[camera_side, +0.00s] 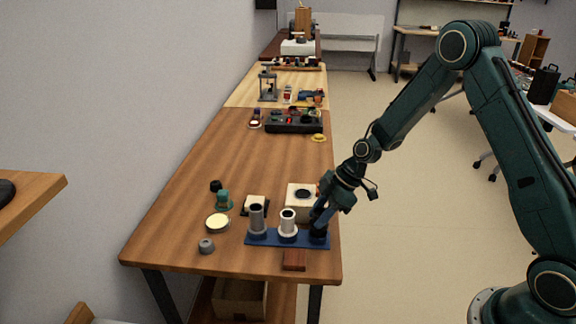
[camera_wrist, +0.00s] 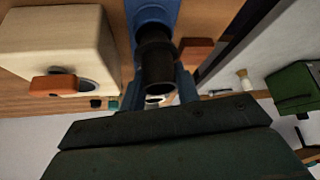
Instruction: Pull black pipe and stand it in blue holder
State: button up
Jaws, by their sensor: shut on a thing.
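The blue holder (camera_side: 262,238) is a long, low base near the table's front edge. A grey pipe (camera_side: 257,218) stands upright at its left and a white pipe (camera_side: 288,222) in its middle. The black pipe (camera_side: 319,237) is at its right end, partly hidden by my gripper (camera_side: 320,217). In the wrist view the black pipe (camera_wrist: 157,62) shows between the fingers of my gripper (camera_wrist: 161,88), with the blue holder (camera_wrist: 152,10) beyond it. My gripper is shut on the black pipe. I cannot tell whether the pipe's lower end is seated.
A cream box (camera_side: 296,211) with a round dark opening stands close behind the holder. It also shows in the wrist view (camera_wrist: 55,35), with an orange-red piece (camera_wrist: 53,86) on it. A red-brown block (camera_side: 294,260) lies in front. The middle of the table is clear.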

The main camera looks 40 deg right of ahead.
jog(key=shift+f, duration=1.35)
dwell(1.6)
jog(key=o, duration=1)
jog(key=shift+r, duration=0.15)
jog(key=shift+r, duration=3.6)
